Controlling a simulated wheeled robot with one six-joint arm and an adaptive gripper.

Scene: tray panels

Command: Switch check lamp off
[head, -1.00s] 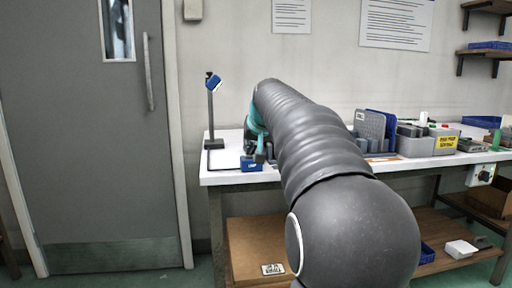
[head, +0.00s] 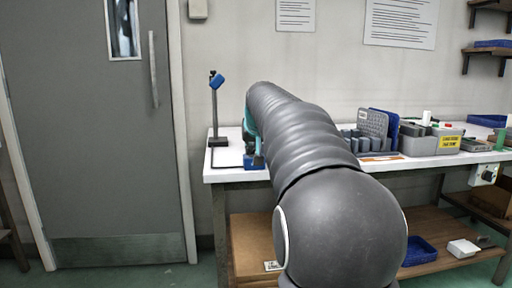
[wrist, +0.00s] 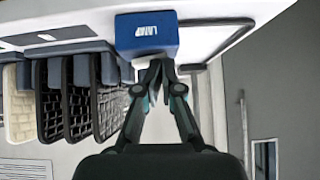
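The check lamp stands on the left end of the white bench, with a dark post (head: 214,115) and a small blue head (head: 217,81). I see no clear glow on it. A blue box (head: 254,162) sits at the bench's front edge, right of the post. In the wrist view the blue box (wrist: 147,35) carries a white label that seems to read LAMP. My gripper (wrist: 156,68) has its fingertips together just at the box's lower edge in the picture; I cannot tell whether they touch. Any switch is hidden. In the head view my arm covers most of the gripper.
Grey racks with upright panels (head: 373,122) stand on the bench (head: 228,174) to the right of my arm. A grey bin with a yellow label (head: 447,142) is farther right. A grey door (head: 90,150) is at the left. The wrist view shows the panels (wrist: 80,95) left of my gripper.

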